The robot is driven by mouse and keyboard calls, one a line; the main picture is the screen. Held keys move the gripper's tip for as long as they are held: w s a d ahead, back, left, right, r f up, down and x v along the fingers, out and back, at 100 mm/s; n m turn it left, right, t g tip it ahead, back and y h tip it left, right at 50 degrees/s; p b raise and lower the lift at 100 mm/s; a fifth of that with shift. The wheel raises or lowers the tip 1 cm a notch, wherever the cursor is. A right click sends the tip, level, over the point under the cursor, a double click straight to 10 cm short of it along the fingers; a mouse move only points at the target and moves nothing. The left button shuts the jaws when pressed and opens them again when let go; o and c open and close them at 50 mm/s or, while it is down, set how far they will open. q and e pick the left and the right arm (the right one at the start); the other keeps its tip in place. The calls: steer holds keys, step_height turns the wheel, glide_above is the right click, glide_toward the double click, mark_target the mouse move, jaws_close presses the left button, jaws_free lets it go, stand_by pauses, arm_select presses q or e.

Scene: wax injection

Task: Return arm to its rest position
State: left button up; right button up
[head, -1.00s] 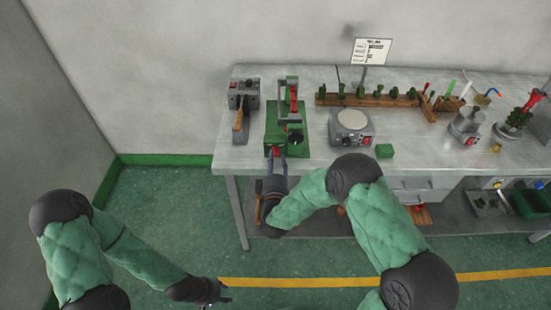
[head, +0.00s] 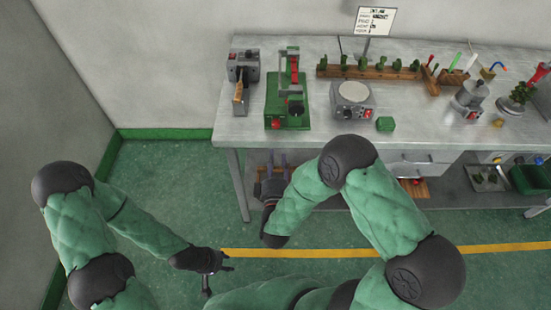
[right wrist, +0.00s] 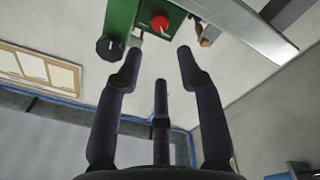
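My right gripper (head: 272,158) is in front of the bench's front edge in the head view, with its fingers pointing at the bench. In the right wrist view its fingers (right wrist: 160,65) are spread apart with nothing between them. The green press-like machine (head: 273,108) stands on the bench beyond it, apart from the fingers. In the right wrist view the machine's green body (right wrist: 119,18), red button and black knob show past the fingertips. My left gripper (head: 222,278) hangs low over the green floor, its fingers apart and empty.
The floor left of the bench is clear.

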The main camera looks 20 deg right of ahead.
step_height(320, 180, down, 16)
steer(key=s+a+m+g+y, duration=0.2)
steer(key=m+g+y, duration=0.25)
steer(key=g, duration=0.35)
steer(key=s+a+f+m+g+y, duration=0.1)
steer(key=s+f+m+g+y, duration=0.1)
steer(key=s, duration=0.7)
steer(key=s+a+f+m+g+y, duration=0.1)
steer(key=s+f+m+g+y, duration=0.1)
steer(key=s+f+m+g, duration=0.2)
steer(key=s+f+g, duration=0.3)
steer(key=s, duration=0.1)
steer(key=shift+s+a+f+y, duration=0.15)
steer(key=shift+s+f+y, duration=0.2)
